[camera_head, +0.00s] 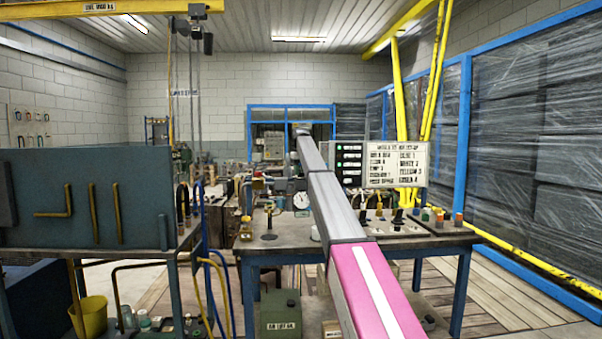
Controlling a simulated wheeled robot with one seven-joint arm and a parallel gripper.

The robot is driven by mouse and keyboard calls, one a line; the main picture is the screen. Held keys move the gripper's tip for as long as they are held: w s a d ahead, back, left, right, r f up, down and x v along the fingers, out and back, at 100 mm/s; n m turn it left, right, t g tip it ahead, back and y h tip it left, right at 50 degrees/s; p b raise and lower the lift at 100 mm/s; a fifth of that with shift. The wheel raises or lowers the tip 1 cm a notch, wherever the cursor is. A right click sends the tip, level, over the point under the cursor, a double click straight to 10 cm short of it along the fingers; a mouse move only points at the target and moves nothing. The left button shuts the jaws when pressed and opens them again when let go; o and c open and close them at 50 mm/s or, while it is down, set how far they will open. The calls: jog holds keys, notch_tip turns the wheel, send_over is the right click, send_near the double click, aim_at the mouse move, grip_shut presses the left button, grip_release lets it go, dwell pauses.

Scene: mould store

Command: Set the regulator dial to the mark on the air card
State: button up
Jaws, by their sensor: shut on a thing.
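A round white dial gauge (301,200) stands at the back of the workbench, just left of my arm. Its needle and scale are too small to read. I cannot tell which part is the regulator dial. A white printed card (396,165) stands upright behind the bench on the right. Its rows of text are blurred, and I cannot tell whether it is the air card. My arm reaches from the bottom right up over the bench. My gripper is hidden behind the arm's far links, and so is whatever it touches.
A panel with green lights (349,163) is beside the card. A green box (281,315) sits below. A dark cabinet (90,200) blocks the left; wrapped racks (535,150) line the right.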

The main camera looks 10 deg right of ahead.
jog(key=m, duration=0.6)
jog(key=shift+m, duration=0.3)
dwell(0.4)
jog(key=o, duration=0.9)
jog(key=shift+r, duration=0.1)
notch_tip(320, 180, up, 11)
jog(key=shift+f, duration=0.15)
